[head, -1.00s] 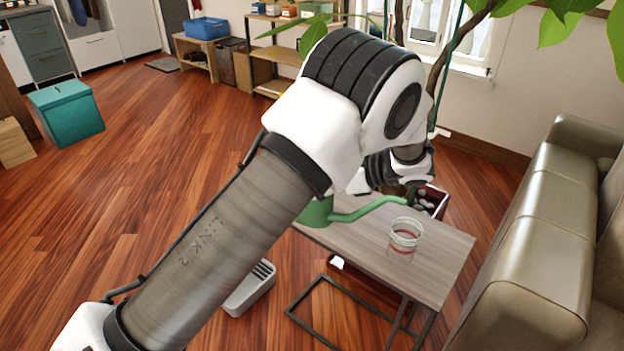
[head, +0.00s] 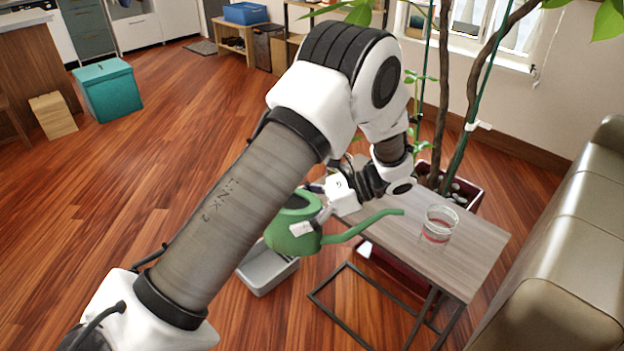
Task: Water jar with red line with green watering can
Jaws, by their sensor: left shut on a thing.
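The green watering can (head: 290,228) is held by my left gripper (head: 312,222), which is shut on it; the fingers are partly hidden by the arm and the can. The can is at the table's near left edge, with its spout pointing right toward the jar. The clear glass jar with a red line (head: 438,229) stands upright on the small wooden table (head: 465,254). The spout tip is left of the jar and apart from it in the picture. My right gripper is not in view.
A potted plant (head: 470,188) stands behind the table, its stems rising near my arm. A beige sofa (head: 560,265) is at the right. A grey bin (head: 268,270) sits on the floor left of the table. A teal box (head: 108,92) stands far left, with open floor between.

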